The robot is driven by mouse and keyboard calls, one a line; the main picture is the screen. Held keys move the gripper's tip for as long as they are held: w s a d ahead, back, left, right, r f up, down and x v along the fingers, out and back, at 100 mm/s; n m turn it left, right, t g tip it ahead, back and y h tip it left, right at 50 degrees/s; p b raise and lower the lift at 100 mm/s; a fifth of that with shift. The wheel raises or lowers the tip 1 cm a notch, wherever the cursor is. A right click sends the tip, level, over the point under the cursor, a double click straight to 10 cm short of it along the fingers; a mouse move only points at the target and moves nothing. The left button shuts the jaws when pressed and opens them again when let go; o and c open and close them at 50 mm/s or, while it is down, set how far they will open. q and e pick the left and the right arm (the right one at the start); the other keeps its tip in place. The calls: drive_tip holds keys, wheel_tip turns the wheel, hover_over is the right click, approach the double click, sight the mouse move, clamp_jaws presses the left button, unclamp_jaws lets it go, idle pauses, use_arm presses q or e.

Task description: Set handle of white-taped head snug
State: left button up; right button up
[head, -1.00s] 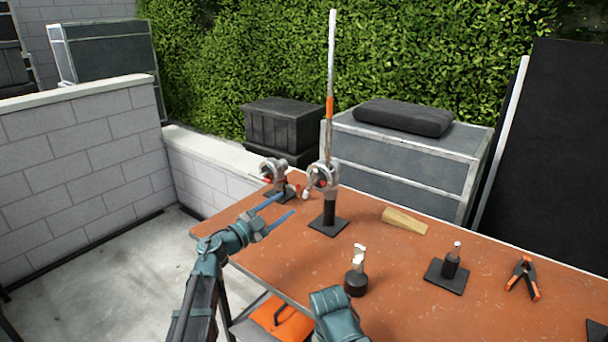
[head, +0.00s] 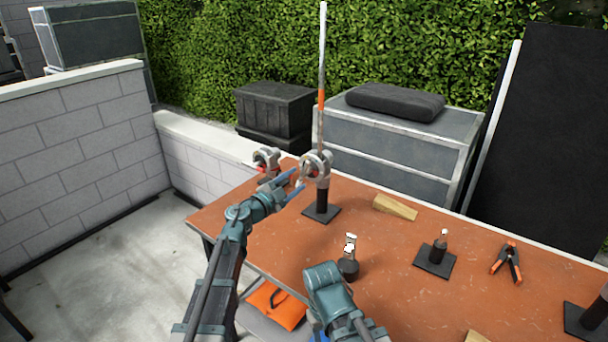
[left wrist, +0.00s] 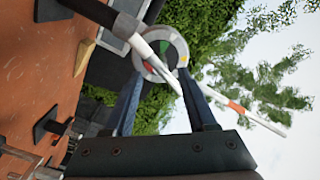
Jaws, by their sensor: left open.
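A grey grip head (head: 316,164) sits on a black post with a square base (head: 321,214) and carries a tall rod (head: 321,95) with an orange band. A second grip head (head: 267,158) with a red part stands behind to the left. In the left wrist view, a round head (left wrist: 176,46) shows red and green inside, with a long pale handle (left wrist: 160,62) crossing in front. My left gripper (head: 298,184) is open at the near left of the rod-bearing head; the handle's end shows between its fingers (left wrist: 162,80). Contact and which head bears white tape are unclear. My right gripper is out of view.
A wooden wedge (head: 395,207), a small black-based piece (head: 347,262), a short post on a base (head: 437,256) and an orange-tipped clamp (head: 508,263) lie across the orange table (head: 390,290). The table's middle is partly clear. A low wall (head: 205,150) stands behind.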

sight(302, 176)
use_arm(q)
drive_tip(key=shift+x, duration=2.6)
